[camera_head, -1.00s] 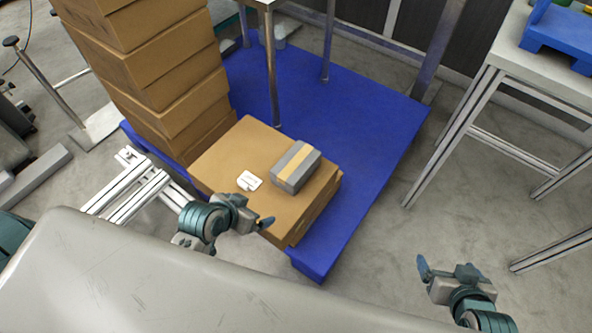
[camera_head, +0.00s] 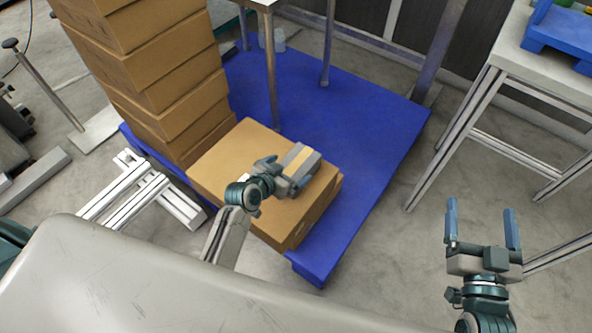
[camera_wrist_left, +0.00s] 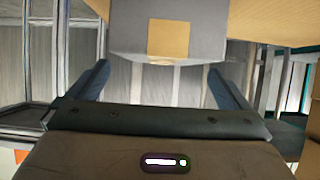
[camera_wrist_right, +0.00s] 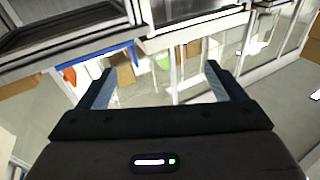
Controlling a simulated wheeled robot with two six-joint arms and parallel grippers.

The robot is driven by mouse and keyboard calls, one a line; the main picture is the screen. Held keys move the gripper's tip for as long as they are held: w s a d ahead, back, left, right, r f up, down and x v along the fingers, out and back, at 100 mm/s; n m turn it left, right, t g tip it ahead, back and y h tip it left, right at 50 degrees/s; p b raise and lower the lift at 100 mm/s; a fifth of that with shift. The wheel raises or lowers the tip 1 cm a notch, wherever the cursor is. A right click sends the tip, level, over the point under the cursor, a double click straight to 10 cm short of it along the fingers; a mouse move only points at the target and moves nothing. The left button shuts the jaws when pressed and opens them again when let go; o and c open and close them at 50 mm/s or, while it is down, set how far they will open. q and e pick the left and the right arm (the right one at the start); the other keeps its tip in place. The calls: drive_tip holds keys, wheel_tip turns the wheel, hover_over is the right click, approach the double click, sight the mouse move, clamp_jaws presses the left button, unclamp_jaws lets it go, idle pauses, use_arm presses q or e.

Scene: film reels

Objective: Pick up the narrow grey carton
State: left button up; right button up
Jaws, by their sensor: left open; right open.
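The narrow grey carton (camera_head: 303,161) with a tan tape stripe lies on a large brown box. In the head view my left gripper (camera_head: 284,178) is at its near left side and partly hides it. In the left wrist view the carton (camera_wrist_left: 199,40) shows end-on, just beyond and between the fingertips. My left gripper (camera_wrist_left: 158,80) is open there, with nothing between its fingers. My right gripper (camera_head: 482,222) is open and empty over the floor at the right, away from the carton. The right wrist view shows its fingers (camera_wrist_right: 158,82) apart.
The brown box (camera_head: 228,155) stands on a blue platform (camera_head: 365,125). A tall stack of brown boxes (camera_head: 165,75) rises at its back left. A metal post (camera_head: 270,75) stands behind it. A table (camera_head: 550,60) with a blue tray is at the right.

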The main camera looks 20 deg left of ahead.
sight(296, 164)
use_arm(q)
drive_tip(key=b+x, duration=0.1)
drive_tip(key=x, duration=0.4)
drive_tip(key=shift+w+a+f, duration=0.1)
drive_tip(key=shift+w, duration=0.05)
drive_tip(key=c, duration=0.9)
drive_tip(key=shift+c, duration=1.2)
use_arm(e)
wheel_tip(296, 164, up, 7)
drive_tip(key=t, duration=0.4)
drive_tip(key=shift+s+n, duration=0.15)
drive_tip(key=shift+n, duration=0.25)
drive_tip(key=shift+d, duration=0.1)
